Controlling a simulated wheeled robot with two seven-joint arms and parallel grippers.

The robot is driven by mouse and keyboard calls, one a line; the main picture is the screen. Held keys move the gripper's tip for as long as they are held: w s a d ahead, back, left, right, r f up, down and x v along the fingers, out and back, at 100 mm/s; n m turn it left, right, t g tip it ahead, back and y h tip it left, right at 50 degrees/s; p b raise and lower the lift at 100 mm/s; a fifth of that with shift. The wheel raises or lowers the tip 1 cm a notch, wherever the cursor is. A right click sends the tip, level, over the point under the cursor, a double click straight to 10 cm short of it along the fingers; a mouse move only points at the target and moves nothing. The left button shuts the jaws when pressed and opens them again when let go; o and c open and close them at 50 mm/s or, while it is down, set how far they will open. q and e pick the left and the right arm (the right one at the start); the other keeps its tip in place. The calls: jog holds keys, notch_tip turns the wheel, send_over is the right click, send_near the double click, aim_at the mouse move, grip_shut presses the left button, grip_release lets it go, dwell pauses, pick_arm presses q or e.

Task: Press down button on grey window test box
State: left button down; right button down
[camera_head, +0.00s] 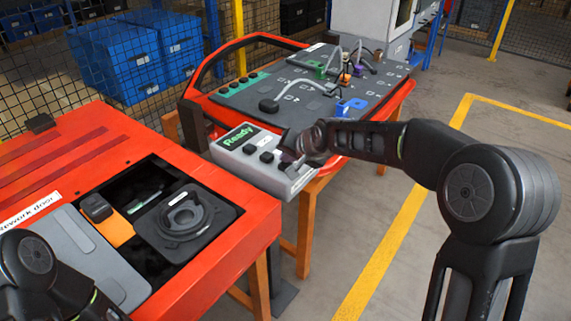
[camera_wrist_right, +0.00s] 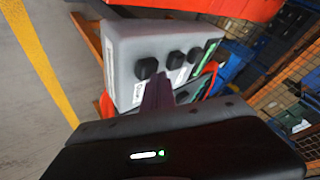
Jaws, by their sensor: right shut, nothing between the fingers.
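The grey window test box (camera_head: 226,157) stands between the two red door tables in the head view, with a lit green "Ready" display (camera_head: 237,138) and black buttons on its top. The box (camera_wrist_right: 122,42) fills the upper middle of the right wrist view, where black buttons (camera_wrist_right: 147,68) show in a row. My right gripper (camera_head: 291,160) is shut and empty over the right end of the box. In the wrist view its fingertips (camera_wrist_right: 158,80) are close to two buttons; I cannot tell whether they touch. Of my left arm only links show at lower left.
A red rework door (camera_head: 250,215) with an open recess is at left. Another red-edged door panel (camera_head: 305,75) with cables and clips lies behind the box. Blue bins (camera_head: 125,60) stand behind a mesh fence. Open floor with a yellow line (camera_head: 385,255) is at right.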

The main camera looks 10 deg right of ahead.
aim_at(287, 166)
jog(key=shift+f+b, duration=0.35)
jog(key=shift+f, duration=0.2)
dwell(0.4)
jog(key=shift+r, duration=0.15)
jog(key=shift+r+p, duration=0.7)
jog(key=shift+r, duration=0.2)
jog(key=shift+r+p, duration=1.8)
jog(key=shift+r, duration=0.8)
jog(key=shift+f, duration=0.1)
